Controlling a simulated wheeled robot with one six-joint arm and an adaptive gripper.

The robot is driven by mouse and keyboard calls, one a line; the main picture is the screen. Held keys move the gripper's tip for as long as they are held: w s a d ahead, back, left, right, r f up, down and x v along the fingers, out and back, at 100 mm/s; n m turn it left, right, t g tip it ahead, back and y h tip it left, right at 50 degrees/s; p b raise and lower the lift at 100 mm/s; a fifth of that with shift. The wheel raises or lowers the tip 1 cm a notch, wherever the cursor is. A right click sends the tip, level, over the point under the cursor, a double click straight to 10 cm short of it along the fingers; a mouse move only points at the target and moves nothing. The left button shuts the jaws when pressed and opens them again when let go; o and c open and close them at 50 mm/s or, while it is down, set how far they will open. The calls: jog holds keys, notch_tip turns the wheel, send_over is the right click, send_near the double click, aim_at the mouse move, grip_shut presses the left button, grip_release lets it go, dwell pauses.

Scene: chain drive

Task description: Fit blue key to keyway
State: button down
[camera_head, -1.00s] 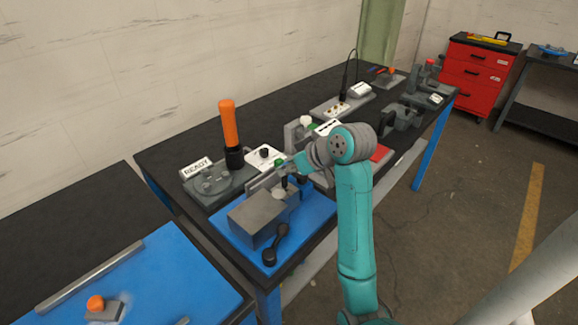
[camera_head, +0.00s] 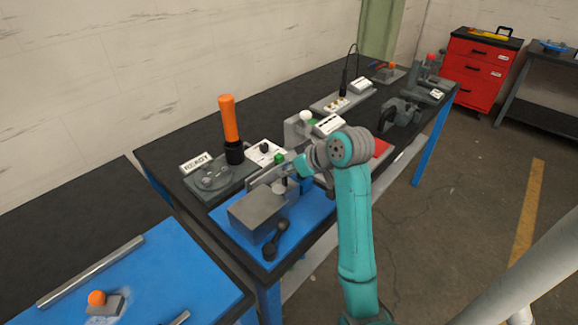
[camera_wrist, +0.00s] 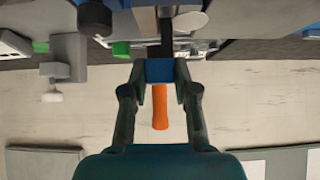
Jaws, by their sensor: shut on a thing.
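In the wrist view the blue key (camera_wrist: 160,70) sits between the fingertips of my gripper (camera_wrist: 160,82), which is shut on it. The key shows as a small blue block, held clear of the bench top as far as I can tell. In the head view my gripper (camera_head: 302,168) is above the blue mat, close to the right of a grey block (camera_head: 256,212) and a small grey upright cylinder (camera_head: 279,187). The arm's wrist partly hides the fingers there. I cannot make out the keyway in either view.
An orange-handled tool (camera_head: 229,120) stands upright behind, near the READY plate (camera_head: 196,163); its handle (camera_wrist: 160,106) shows beyond the key, inverted. A black wrench-like part (camera_head: 276,240) lies on the blue mat (camera_head: 310,212). White-knobbed and green-marked fixtures stand close behind my gripper.

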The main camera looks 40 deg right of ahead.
aim_at(281, 180)
jog(key=shift+f, duration=1.8)
jog(key=c, duration=0.8)
grip_release()
jog(key=v, duration=0.7)
jog(key=shift+s, duration=0.2)
jog(key=shift+r, duration=0.1)
